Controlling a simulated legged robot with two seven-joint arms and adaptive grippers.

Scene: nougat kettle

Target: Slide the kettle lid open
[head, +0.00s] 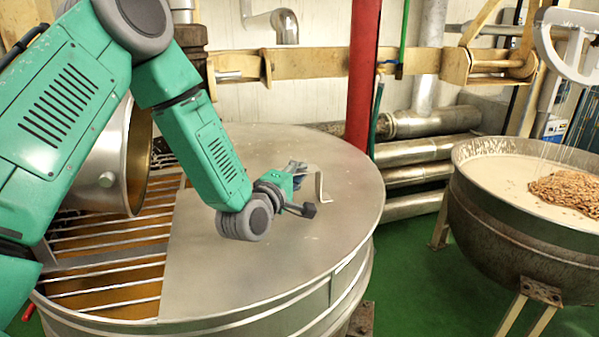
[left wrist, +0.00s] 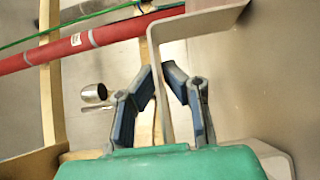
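The kettle (head: 318,311) is a large round metal vessel at the lower middle of the head view. Its flat grey lid (head: 255,275) covers the right part of the top. A bent metal lid handle (head: 320,183) stands up from the lid. My left gripper (head: 299,171) is at this handle, low over the lid. In the left wrist view the handle (left wrist: 218,20) runs down between the fingertips of my left gripper (left wrist: 159,68), which are close in on both sides of it. Contact is hard to judge. My right gripper is not in view.
A grating of metal bars (head: 110,262) shows at the kettle's left. A tilted metal drum (head: 98,150) is behind my left arm. A red post (head: 364,75) stands behind the kettle. A second kettle (head: 515,235) with brown bits is at the right, with green floor between.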

